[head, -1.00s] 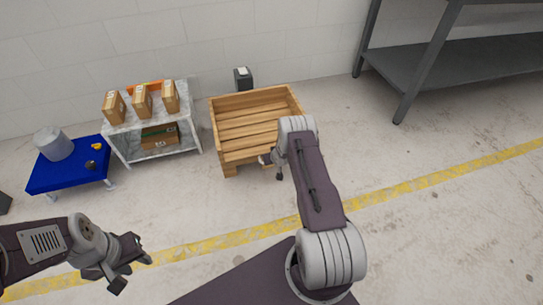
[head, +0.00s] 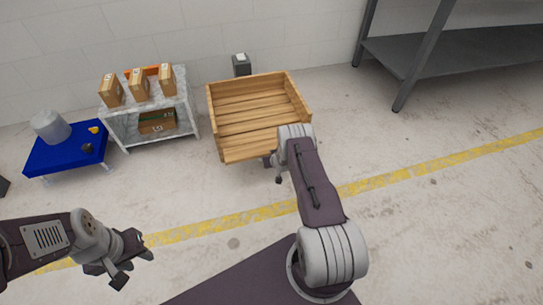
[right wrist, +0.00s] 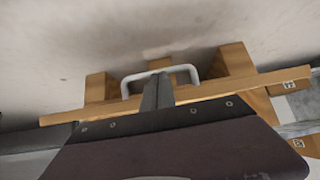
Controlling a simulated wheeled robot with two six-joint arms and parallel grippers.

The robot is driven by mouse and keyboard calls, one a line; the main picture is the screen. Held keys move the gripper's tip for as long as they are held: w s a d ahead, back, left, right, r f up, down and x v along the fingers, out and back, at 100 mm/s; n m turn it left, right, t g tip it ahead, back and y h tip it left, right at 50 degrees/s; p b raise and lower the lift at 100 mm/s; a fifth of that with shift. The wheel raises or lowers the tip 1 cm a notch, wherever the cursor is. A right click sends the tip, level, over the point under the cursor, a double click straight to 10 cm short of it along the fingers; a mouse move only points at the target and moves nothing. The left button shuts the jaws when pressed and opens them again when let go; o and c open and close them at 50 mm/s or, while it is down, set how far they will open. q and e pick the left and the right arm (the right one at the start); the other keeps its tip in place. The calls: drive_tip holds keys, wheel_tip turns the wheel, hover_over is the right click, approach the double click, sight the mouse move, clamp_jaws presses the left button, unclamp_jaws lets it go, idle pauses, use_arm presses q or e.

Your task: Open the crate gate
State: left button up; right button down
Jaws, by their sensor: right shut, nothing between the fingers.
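The wooden crate (head: 245,88) stands on the floor, open at the top. Its front gate (head: 245,146) appears to lean outward toward me, covering the crate's feet; its exact angle is hard to tell. My right gripper (head: 272,163) is at the gate, partly hidden by my arm. In the right wrist view, its shut fingers (right wrist: 158,92) overlap the pale gate handle (right wrist: 136,78) on the wooden bar (right wrist: 240,89), with nothing between them. I cannot tell whether they touch the handle. My left gripper (head: 130,267) is open and empty, far from the crate.
Left of the crate stands a marble-look shelf (head: 192,125) with several cardboard boxes. Beside it is a blue cart (head: 45,160) holding a grey bucket (head: 50,126). A small dark post (head: 241,65) stands behind the crate. A grey metal rack (head: 450,58) is at right. Floor in front is clear.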

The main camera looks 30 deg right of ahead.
drive_tip(key=shift+f, duration=0.4)
idle(0.4)
